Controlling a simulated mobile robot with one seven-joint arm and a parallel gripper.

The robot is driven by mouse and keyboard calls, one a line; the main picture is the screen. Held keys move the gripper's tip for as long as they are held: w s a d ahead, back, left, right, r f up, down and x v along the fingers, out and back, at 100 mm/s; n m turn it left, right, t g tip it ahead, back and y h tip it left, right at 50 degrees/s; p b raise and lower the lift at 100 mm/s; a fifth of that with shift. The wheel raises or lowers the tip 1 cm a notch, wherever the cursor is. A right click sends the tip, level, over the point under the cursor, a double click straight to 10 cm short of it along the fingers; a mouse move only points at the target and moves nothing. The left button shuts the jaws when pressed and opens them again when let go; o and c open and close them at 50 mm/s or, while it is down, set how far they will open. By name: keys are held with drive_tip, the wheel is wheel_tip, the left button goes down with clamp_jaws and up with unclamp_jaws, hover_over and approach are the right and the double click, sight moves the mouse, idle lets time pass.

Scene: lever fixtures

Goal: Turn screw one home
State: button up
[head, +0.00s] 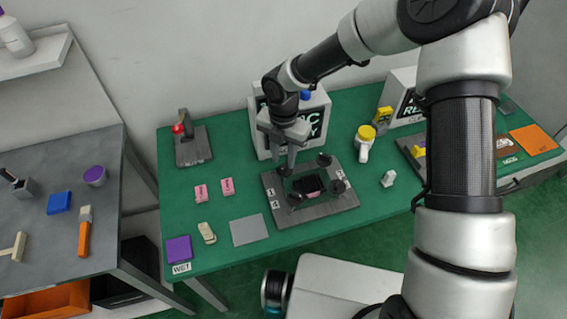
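A dark fixture plate (318,211) lies on the green bench. Black screw knobs stand near its corners: far left (284,170), far right (324,159), near right (338,187) and near left (296,199). A dark block with a pink edge (308,184) sits between them.
A grey box with a display (262,128) stands close behind my gripper. A red-knobbed lever fixture (195,148) is left, a yellow-topped item (365,138) right. Pink blocks (201,193) and a grey pad (249,230) lie left of the plate.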

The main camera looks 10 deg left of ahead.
sight(284, 167)
drive_tip(key=shift+f, duration=1.7)
clamp_jaws()
